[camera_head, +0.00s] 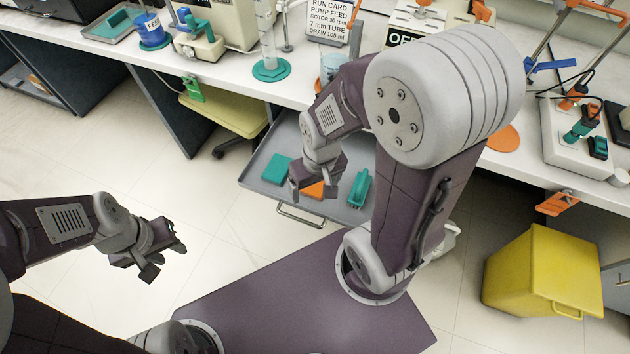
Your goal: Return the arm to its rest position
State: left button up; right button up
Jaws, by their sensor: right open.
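My right arm comes up from my base and bends over the bench edge. Its gripper (313,189) hangs above the open drawer, with its fingers apart and nothing seen between them. My left gripper (165,259) is at the lower left above the tiled floor, away from the bench. Its fingers are apart and it looks empty. The pulled-out grey drawer (255,183) holds a teal block (277,168), an orange piece (312,189) partly hidden behind my right gripper, and a teal tool (359,189).
The white bench (220,85) crosses the back, with a graduated cylinder (268,45) on a teal base, a blue bottle (150,30) and a run card sign (329,20). A yellow stool (225,112) stands under it. A yellow bin (540,270) stands at right. Floor at left is clear.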

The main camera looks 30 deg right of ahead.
notch_tip(320, 180, up, 16)
jog(key=p, duration=1.6)
jog(key=shift+w, duration=0.2)
